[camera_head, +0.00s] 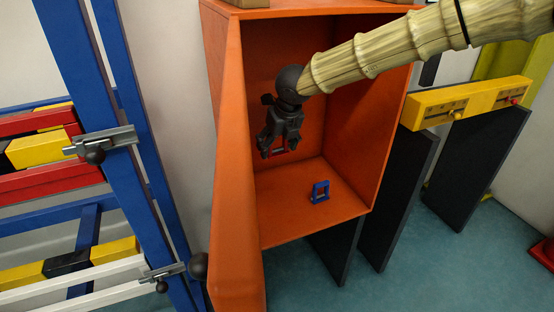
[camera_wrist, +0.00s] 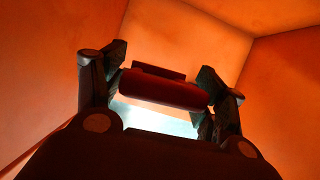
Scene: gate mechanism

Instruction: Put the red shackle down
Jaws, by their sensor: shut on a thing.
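My gripper (camera_head: 277,152) hangs pointing down inside an orange open-fronted box (camera_head: 318,213). It is shut on the red shackle (camera_head: 279,151), which shows only as a small red piece between the fingers in the head view. In the wrist view, the dark red shackle (camera_wrist: 165,88) spans between the two fingers of the gripper (camera_wrist: 160,90). The shackle is held above the box floor, toward its left side. The fingers hide part of it, and its full shape is dark and hard to make out.
A blue shackle-like piece (camera_head: 320,191) stands on the box floor, right of my gripper. The floor around it is clear. The box's orange door (camera_head: 236,220) stands open at left. A blue-framed gate (camera_head: 125,140) with latches stands further left. A yellow bar (camera_head: 466,102) is at right.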

